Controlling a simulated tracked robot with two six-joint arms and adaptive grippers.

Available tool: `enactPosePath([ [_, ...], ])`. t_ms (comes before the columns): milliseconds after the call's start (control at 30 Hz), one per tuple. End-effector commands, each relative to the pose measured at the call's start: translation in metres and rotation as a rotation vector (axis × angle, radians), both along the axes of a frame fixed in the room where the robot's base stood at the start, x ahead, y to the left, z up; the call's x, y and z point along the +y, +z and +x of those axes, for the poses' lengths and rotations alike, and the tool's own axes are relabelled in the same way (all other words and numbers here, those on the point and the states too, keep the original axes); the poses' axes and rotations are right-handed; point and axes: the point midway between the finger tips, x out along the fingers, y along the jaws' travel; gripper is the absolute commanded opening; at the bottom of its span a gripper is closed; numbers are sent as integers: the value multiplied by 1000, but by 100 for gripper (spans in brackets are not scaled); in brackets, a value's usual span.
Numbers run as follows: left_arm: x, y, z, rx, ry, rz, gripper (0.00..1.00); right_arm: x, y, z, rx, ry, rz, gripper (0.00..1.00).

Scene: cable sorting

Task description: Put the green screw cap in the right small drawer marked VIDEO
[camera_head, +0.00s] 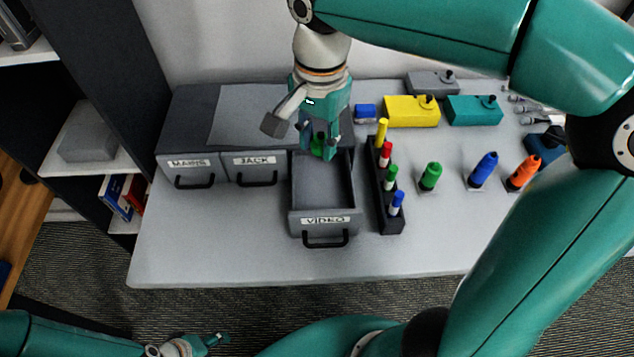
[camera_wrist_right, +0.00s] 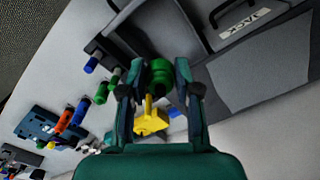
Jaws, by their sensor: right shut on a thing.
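My right gripper (camera_head: 319,150) is shut on the green screw cap (camera_wrist_right: 159,78), which shows between the fingers in the right wrist view. In the head view the cap is mostly hidden by the fingers. The gripper points down over the back part of the drawer marked VIDEO (camera_head: 326,227). That drawer is pulled out, and the part of its inside that shows is empty. The gripper and arm hide its back end. My left gripper (camera_head: 216,341) is low at the bottom left, away from the table, too small to tell its opening.
The MAINS drawer (camera_head: 189,168) and JACK drawer (camera_head: 255,165) are closed. Right of the open drawer stands a dark rack (camera_head: 390,222) with several coloured plugs. Green (camera_head: 430,176), blue (camera_head: 483,169) and orange (camera_head: 523,172) pieces stand further right. Yellow (camera_head: 411,112) and teal (camera_head: 473,111) boxes are behind.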

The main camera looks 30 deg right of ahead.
Motion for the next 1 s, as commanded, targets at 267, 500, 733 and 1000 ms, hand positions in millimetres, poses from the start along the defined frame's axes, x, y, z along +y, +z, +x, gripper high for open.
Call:
enactPosePath([
  [267,0,-5,0,1,0,0,59,-10,-67,-8,8,-31,-1,15],
  [500,0,-6,0,0,0,0,59,-12,-126,-9,6,-36,-1,15],
  [733,0,-7,0,0,0,0,59,-12,-148,-9,1,-37,-1,15],
  [1000,0,-8,0,0,0,0,59,-12,-181,-10,5,-38,-1,15],
])
